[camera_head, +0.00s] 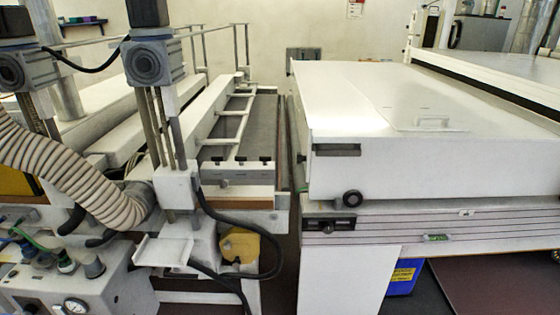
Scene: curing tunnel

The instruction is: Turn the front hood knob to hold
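Neither of my grippers is in the camera_head view, and nothing touches the knob.
Below the knob is a black panel (330,225) on the striped frame. A narrow gap separates the hood machine from the conveyor (240,150). At left are a ribbed hose (70,170), posts, cables and a gauge box (80,290). A blue bin (403,278) stands underneath.

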